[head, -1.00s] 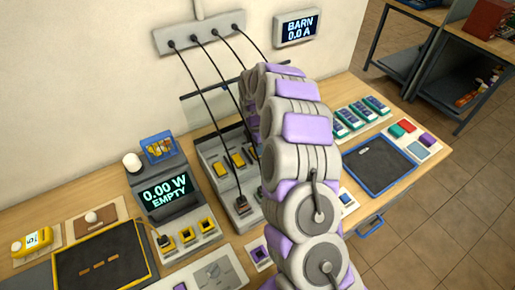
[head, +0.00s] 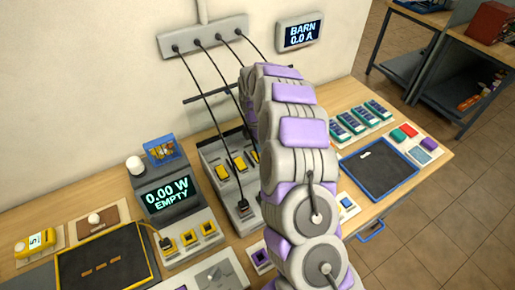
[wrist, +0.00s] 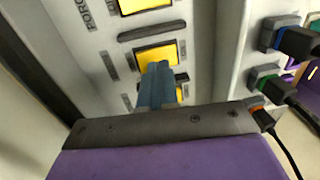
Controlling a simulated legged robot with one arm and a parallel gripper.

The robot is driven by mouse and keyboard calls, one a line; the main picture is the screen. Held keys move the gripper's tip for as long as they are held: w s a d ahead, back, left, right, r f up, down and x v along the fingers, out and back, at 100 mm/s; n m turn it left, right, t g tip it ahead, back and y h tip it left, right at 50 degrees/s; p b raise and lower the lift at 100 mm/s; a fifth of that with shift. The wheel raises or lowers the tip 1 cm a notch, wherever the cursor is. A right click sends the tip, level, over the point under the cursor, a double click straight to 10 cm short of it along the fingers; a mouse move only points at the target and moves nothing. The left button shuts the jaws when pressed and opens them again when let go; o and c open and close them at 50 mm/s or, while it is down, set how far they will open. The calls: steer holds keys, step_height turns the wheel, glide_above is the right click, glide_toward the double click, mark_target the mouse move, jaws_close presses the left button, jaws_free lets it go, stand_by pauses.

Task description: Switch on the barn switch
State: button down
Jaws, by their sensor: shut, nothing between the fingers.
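A grey switch panel with several yellow rocker switches stands on the bench, with a yellow switch (head: 222,172) showing left of my arm. In the wrist view, a top yellow switch (wrist: 143,5) has a partly cut label beginning "PORC". A middle yellow switch (wrist: 150,55) and a lower one (wrist: 179,93) lie below it. My gripper (wrist: 157,75) is shut and empty, its blue-grey fingertips over the lower edge of the middle switch; contact is unclear. Which switch is the barn one is unreadable. The barn display (head: 301,35) reads 0.0 A. My arm hides the gripper in the head view.
Black cables run from a wall strip (head: 203,37) down to the panel. Plugs, including a blue-ringed one (wrist: 270,34), sit right of the switches in the wrist view. A meter (head: 167,195) reads 0.00 W, EMPTY. A blue-edged tray (head: 378,193) lies right of my arm.

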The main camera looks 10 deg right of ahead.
step_height(320, 180, up, 16)
steer(key=w+p, duration=0.1)
steer(key=shift+w+a+f+p, duration=0.15)
steer(key=shift+w+a+p, duration=0.2)
steer(key=shift+w, duration=0.05)
steer(key=s+a+r+m+b, duration=0.1)
steer(key=s+r+m, duration=0.35)
steer(key=s, duration=0.65)
steer(key=s+r+m, duration=0.4)
steer(key=s+m, duration=0.2)
steer(key=s, duration=0.5)
steer(key=s+d+f+m, duration=0.1)
steer(key=s+m, duration=0.4)
steer(key=s, duration=0.6)
steer(key=s+d+f+m+b, duration=0.1)
steer(key=s+f+m, duration=0.3)
steer(key=s, duration=0.8)
steer(key=shift+s+m+b, duration=0.3)
steer(key=shift+m, duration=0.75)
